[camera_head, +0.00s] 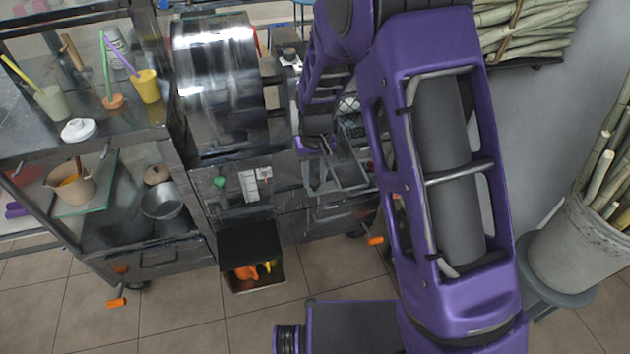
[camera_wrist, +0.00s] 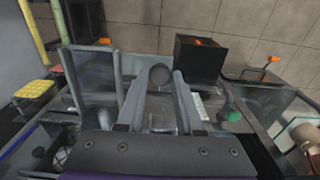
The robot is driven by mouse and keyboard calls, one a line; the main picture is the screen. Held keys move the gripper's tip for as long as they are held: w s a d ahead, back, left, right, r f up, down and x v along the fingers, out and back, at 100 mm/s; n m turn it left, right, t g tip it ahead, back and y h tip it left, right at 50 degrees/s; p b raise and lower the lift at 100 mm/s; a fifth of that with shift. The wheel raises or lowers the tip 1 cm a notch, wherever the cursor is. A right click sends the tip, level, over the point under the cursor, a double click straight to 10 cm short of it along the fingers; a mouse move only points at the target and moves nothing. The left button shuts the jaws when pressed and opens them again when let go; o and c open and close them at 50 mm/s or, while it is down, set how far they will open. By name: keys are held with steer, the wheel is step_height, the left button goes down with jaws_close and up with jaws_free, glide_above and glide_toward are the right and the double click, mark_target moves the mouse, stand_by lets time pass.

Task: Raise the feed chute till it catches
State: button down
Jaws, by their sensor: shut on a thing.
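The feed chute (camera_head: 345,178) appears to be the grey metal tray on the right part of the press front in the camera_head view, partly hidden by my arm. In the camera_wrist view, grey chute walls (camera_wrist: 95,85) rise left of my fingers. My gripper (camera_wrist: 162,84) is shut on a dark, round-ended part (camera_wrist: 160,74), apparently the chute's handle, between its fingertips.
The shiny press drum (camera_head: 217,85) stands left of the chute. A black open box (camera_head: 250,245) sticks out below the press front. A cart with cups (camera_head: 147,86) and a pot (camera_head: 162,205) is at left. A cane bucket (camera_head: 575,250) stands at right.

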steer(key=shift+f, duration=0.1)
stand_by(0.3)
steer(key=c, duration=0.6)
jaws_free()
steer(key=shift+o, duration=0.2)
step_height(320, 180, up, 18)
steer(key=shift+s+f, duration=0.25)
steer(key=shift+d, duration=0.1)
